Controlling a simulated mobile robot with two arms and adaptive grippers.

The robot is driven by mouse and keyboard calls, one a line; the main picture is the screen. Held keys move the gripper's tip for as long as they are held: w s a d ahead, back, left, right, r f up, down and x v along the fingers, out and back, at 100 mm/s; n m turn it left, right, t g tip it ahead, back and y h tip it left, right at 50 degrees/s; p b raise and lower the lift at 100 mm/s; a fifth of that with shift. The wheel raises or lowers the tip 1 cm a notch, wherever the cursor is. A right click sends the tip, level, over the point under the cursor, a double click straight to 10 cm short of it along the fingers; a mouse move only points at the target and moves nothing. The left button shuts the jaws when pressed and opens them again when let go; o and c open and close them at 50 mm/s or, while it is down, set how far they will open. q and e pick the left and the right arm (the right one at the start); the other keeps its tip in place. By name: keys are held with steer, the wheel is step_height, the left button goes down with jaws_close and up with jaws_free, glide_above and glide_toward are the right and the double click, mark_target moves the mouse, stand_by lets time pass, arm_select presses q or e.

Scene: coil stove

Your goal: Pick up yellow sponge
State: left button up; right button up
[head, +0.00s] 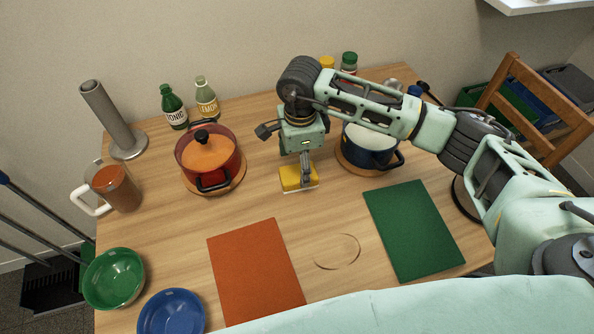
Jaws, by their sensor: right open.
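The yellow sponge (292,178) lies on the wooden table near its middle, between the red pot and the blue pot. My right gripper (304,178) points down at the sponge, with its fingers at the sponge's right part. It is open; a finger hides part of the sponge, and I cannot tell whether it touches it. My left gripper is not in view.
A red pot (222,168) stands left of the sponge and a blue pot (364,155) right of it, partly behind my arm. An orange mat (255,270) and a green mat (413,230) lie in front. Bottles (173,106) stand at the back.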

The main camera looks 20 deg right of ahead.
mark_target(298, 177)
step_height(298, 177, down, 5)
steer(key=shift+w+d+f+p, duration=0.1)
steer(key=shift+w+d+p, duration=0.05)
steer(key=shift+p, duration=0.45)
steer(key=c, duration=1)
